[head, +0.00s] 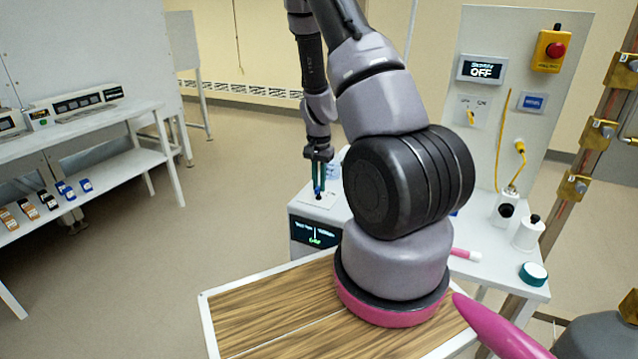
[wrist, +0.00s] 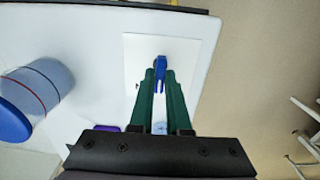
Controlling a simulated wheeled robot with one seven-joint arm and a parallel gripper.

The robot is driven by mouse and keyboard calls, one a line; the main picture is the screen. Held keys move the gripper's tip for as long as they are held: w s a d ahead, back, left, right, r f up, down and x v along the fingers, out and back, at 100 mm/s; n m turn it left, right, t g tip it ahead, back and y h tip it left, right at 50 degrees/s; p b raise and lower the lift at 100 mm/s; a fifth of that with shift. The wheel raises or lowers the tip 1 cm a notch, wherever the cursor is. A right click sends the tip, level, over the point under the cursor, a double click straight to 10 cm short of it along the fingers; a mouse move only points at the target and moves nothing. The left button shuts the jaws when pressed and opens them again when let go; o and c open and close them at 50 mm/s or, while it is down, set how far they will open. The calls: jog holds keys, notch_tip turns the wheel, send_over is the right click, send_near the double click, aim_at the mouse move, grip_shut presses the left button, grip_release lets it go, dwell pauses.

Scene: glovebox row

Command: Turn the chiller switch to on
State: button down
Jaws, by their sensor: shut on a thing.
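The blue switch handle (wrist: 160,70) stands on a white plate (wrist: 185,50) on top of a white box unit (head: 325,206). My gripper (head: 318,188) points down over this unit, and its green fingers (wrist: 162,82) are shut on the blue handle. The fingers and the handle's low end overlap, so the handle's exact setting cannot be told. The unit's dark front display (head: 316,233) shows small white and green text, too small to read surely.
A cylinder with a blue end (wrist: 35,100) stands close left of the gripper in the wrist view. A wall panel (head: 520,60) has an OFF display (head: 481,70), a yellow lever (head: 472,118) and a red button (head: 556,50). A white bottle (head: 528,234) stands on the right table.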

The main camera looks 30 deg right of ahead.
jog(key=c, duration=0.9)
grip_release()
notch_tip(320, 180, up, 11)
jog(key=shift+f, duration=0.1)
